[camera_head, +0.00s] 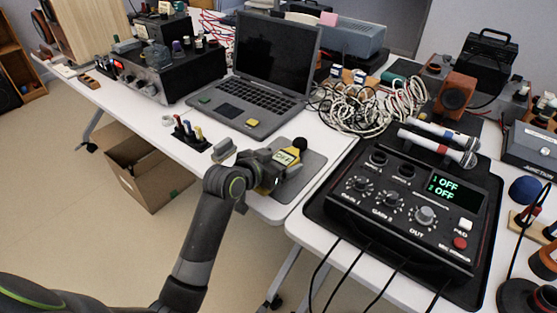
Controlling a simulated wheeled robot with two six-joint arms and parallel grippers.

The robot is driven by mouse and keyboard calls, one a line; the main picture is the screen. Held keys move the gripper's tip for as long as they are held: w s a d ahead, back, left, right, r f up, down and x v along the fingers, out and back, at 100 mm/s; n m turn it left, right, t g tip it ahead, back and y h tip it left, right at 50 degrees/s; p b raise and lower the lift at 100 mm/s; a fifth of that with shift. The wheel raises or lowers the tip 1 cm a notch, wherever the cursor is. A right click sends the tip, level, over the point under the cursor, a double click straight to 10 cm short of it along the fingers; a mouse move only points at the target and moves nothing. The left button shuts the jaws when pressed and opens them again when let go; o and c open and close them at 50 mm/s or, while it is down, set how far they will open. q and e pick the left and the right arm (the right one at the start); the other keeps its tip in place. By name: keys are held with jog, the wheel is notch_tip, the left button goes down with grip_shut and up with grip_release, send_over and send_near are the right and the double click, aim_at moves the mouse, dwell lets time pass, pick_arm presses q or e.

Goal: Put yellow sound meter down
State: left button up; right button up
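The yellow sound meter (288,157) has a small display reading OFF and a round black tip. It is over the dark grey mat (312,168) at the front right corner of the left table. My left gripper (275,165) reaches in from the lower left and is closed around the meter's body. The gripper hides part of the meter, and I cannot tell whether the meter touches the mat. My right gripper is not in view.
An open laptop (262,75) stands behind the mat. A rack with coloured plugs (190,134) is to the left. A black audio box (405,205) on a tray fills the right table, with two microphones (440,140) behind it. Tangled cables (365,108) lie between.

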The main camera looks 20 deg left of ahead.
pick_arm(q)
jog(key=shift+s+r, duration=0.1)
jog(key=shift+r, duration=0.1)
jog(key=shift+s+a+r, duration=0.1)
jog(key=shift+s+a, duration=0.1)
jog(key=shift+s, duration=0.1)
jog(key=p+v, duration=0.2)
jog(key=v, duration=0.9)
jog(key=shift+r, duration=0.1)
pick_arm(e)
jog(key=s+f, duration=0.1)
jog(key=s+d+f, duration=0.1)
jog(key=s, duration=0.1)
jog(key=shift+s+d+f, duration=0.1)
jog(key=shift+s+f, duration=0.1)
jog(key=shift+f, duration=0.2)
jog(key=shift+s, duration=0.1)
